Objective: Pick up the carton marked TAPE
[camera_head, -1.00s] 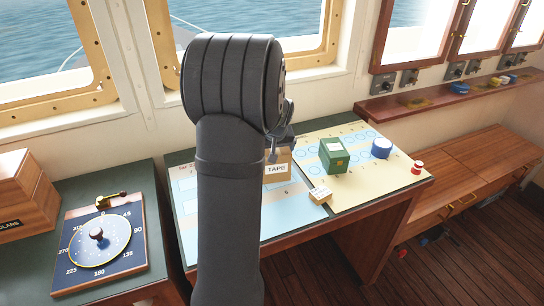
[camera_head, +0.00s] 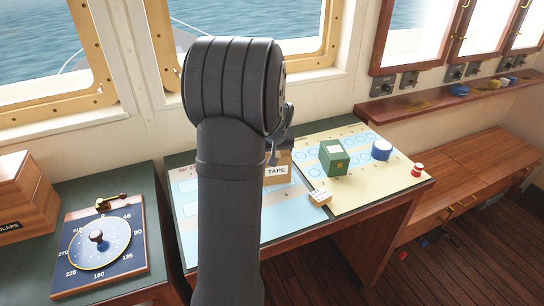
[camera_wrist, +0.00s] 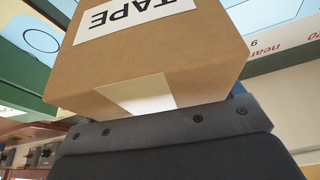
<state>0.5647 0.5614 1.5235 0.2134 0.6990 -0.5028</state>
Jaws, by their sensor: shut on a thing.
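The brown carton marked TAPE (camera_head: 277,172) is on the chart table just right of my arm, which hides its left part. My gripper (camera_head: 274,150) is at the carton, mostly hidden behind my wrist in the head view. In the wrist view the carton (camera_wrist: 200,60) fills the upper middle, its white TAPE label upside down. My dark gripper (camera_wrist: 165,132) spans the bottom there, against the carton. The gripper is shut on the carton. I cannot tell whether the carton's underside touches the table.
A compass dial board (camera_head: 75,285) and a wooden box (camera_head: 30,205) are at left. Windows stand behind.

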